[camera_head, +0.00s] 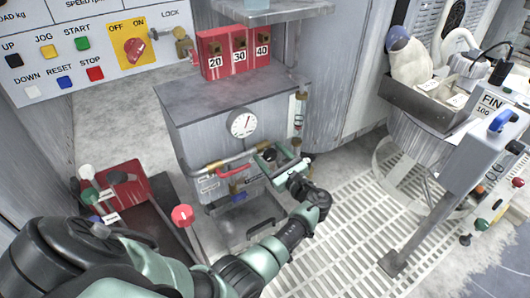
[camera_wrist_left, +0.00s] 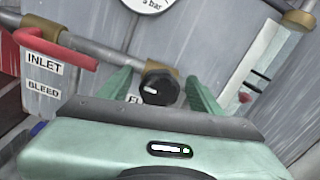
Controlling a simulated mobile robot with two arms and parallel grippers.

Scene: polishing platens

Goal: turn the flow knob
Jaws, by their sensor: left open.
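The flow knob (camera_wrist_left: 157,85) is black with a white mark and sits on a brass fitting on the pipe. It also shows in the head view as a dark round shape (camera_head: 270,156). A label partly hidden behind my left gripper starts with "FL". My left gripper (camera_wrist_left: 158,84) has its two green fingers apart, one on each side of the knob; I cannot tell whether they touch it. In the head view my left gripper (camera_head: 275,157) is at the right end of the pipe. My right gripper is not in view.
The red inlet lever (camera_wrist_left: 55,48) is left of the knob, on the same pipe. A pressure gauge (camera_head: 243,124) is above it, and a glass sight tube (camera_head: 298,115) stands to the right. A red-knobbed lever (camera_head: 182,215) rises near my left arm.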

